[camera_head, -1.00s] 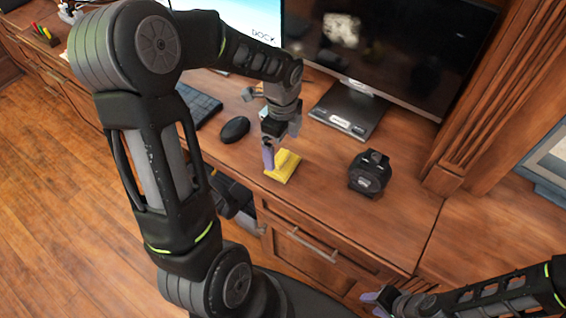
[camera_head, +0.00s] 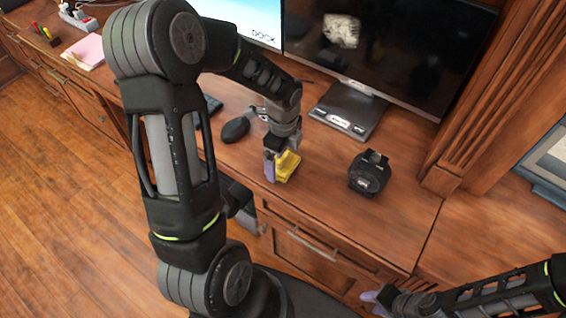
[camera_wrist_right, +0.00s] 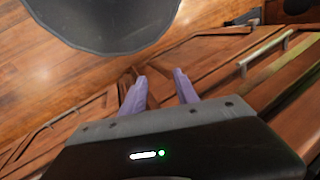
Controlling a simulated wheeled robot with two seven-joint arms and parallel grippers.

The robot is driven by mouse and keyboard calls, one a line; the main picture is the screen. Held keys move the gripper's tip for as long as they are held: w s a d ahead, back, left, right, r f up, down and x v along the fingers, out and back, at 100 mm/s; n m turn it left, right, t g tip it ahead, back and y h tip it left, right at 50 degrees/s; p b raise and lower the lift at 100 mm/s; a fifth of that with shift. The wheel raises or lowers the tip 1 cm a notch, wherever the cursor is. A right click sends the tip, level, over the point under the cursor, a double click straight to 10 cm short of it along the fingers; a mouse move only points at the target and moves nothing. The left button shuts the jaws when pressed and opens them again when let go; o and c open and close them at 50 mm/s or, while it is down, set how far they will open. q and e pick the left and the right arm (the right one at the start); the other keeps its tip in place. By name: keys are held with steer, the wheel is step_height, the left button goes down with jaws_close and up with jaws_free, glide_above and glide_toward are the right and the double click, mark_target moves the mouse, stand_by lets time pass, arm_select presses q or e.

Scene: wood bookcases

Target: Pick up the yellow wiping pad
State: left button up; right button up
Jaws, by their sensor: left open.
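The yellow wiping pad (camera_head: 287,166) is on the wooden desk near its front edge, in the head view. My left gripper (camera_head: 275,168) is open, low at the pad's left side, with one purple finger showing in front of the pad's left end. The other finger is hidden, and I cannot tell whether the fingers touch the pad. My right gripper (camera_head: 377,297) is away from the pad, low in front of the desk drawers. In the right wrist view its two purple fingers (camera_wrist_right: 159,85) are apart with nothing between them.
A black mouse (camera_head: 235,129) lies behind and left of the pad. A black round device (camera_head: 369,172) stands to its right. A monitor on a stand (camera_head: 350,108) is behind. The desk between pad and black device is clear.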

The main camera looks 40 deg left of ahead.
mark_target(283, 157)
arm_select(q)
steer(key=c, duration=1.4)
step_height(283, 157, up, 10)
steer(key=shift+r, duration=0.1)
stand_by(0.5)
